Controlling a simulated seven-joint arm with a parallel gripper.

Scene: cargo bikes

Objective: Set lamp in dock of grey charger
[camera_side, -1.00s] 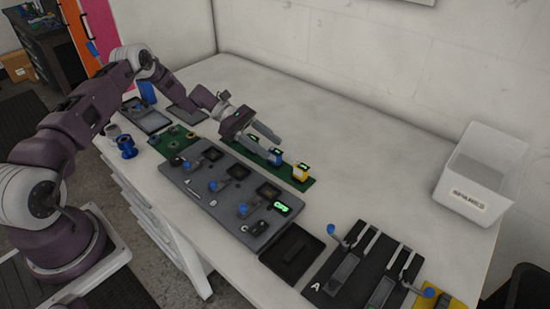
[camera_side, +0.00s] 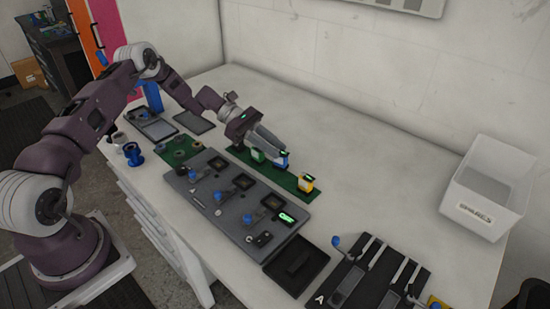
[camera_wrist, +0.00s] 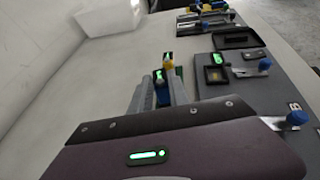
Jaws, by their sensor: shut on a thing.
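My gripper (camera_side: 279,149) is over the green strip (camera_side: 247,158), shut on a small blue lamp (camera_side: 282,163) with a lit green face. In the wrist view my gripper (camera_wrist: 163,88) has the blue lamp (camera_wrist: 159,79) between its fingertips. Whether the lamp touches the strip is hard to tell. A green lamp (camera_side: 257,156) is partly hidden under my fingers, and a yellow lamp (camera_side: 306,184) stands at the strip's near end. The grey charger (camera_side: 215,218) lies in front of the strip, with several square docks and blue levers. A green light (camera_side: 286,218) glows on its right part.
A black tray (camera_side: 297,265) and a black fixture with blue-knobbed levers (camera_side: 345,298) are to the right. A white spares bin (camera_side: 458,209) stands far right. Blue and grey cups (camera_side: 134,154) are at the left edge. The table behind the strip is clear.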

